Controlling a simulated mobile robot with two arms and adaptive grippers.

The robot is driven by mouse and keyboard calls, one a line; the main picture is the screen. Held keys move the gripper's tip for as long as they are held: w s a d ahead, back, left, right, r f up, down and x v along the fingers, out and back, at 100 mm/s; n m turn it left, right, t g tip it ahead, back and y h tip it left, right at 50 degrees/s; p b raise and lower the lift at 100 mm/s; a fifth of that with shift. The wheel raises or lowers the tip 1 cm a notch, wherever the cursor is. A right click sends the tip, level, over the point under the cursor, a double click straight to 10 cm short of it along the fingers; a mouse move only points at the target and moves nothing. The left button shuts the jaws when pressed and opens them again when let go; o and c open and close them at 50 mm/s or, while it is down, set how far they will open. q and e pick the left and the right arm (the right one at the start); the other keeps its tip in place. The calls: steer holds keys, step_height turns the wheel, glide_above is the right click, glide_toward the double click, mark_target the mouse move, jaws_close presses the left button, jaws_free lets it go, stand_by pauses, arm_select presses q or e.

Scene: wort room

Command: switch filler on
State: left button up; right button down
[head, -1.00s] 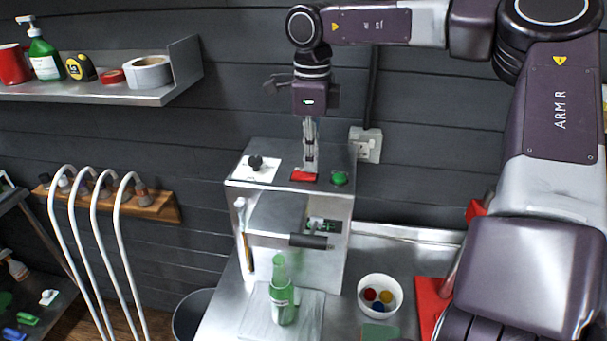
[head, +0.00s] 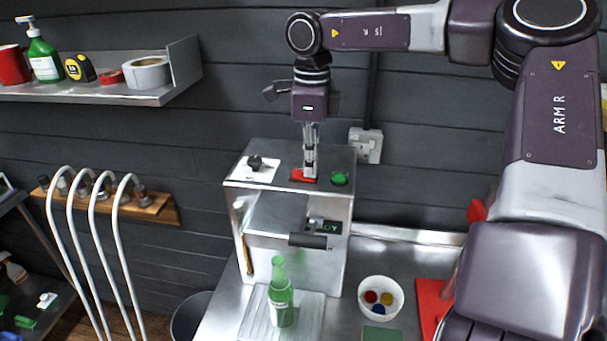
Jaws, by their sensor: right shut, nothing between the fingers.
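The filler (head: 293,215) is a metal box on the steel table, with a black knob (head: 256,163), a red switch (head: 299,174) and a green button (head: 340,179) on its top. My right gripper (head: 310,176) points straight down at the red switch, shut and empty. Its fingertips are at the switch and hide part of it; I cannot tell whether they press it. A green bottle (head: 281,295) stands upright in front of the filler. My left gripper is not in view.
A white bowl (head: 367,304) with coloured caps stands right of the bottle. A red item (head: 431,300) lies farther right, near my right arm. White curved hoses (head: 85,240) stand at the left. A wall shelf (head: 130,98) holds bottles and tape at the upper left.

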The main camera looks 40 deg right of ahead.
steer(key=shift+r+p, duration=1.7)
steer(key=shift+r, duration=1.8)
steer(key=shift+f, duration=0.15)
